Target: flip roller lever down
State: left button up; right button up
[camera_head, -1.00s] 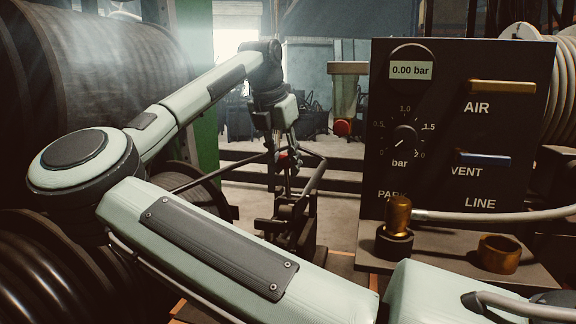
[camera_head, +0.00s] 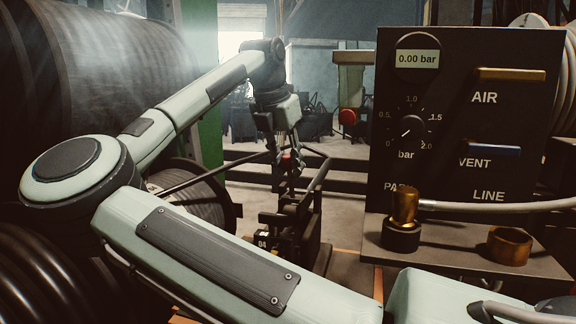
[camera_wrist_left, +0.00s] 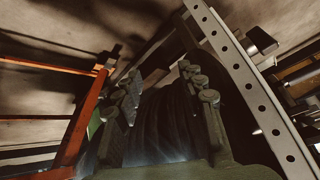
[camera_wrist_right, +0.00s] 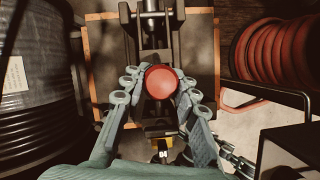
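A red round knob (camera_wrist_right: 161,82), apparently the end of a lever, sits between the fingers of my right gripper (camera_wrist_right: 160,88) in the right wrist view. The fingers are spread on either side of it; I cannot tell whether one touches it. In the head view my right gripper (camera_head: 289,165) hangs over a dark metal frame (camera_head: 290,225), with a small bit of red between its fingers. The lever's shaft is mostly hidden below the knob. My left gripper (camera_wrist_left: 160,115) shows only in the left wrist view, open and empty before a dark ribbed surface.
A black panel (camera_head: 465,110) reading 0.00 bar, with AIR and VENT handles, stands at right. A brass fitting (camera_head: 405,205) and ring (camera_head: 508,245) sit on its shelf. Black hose reels fill the left. A red hose coil (camera_wrist_right: 268,60) lies right of my right gripper.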

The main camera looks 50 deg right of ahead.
jog(key=o, duration=0.5)
jog(key=shift+a, duration=0.1)
jog(key=shift+r, duration=0.15)
jog(key=v, duration=1.2)
jog(key=shift+s, duration=0.1)
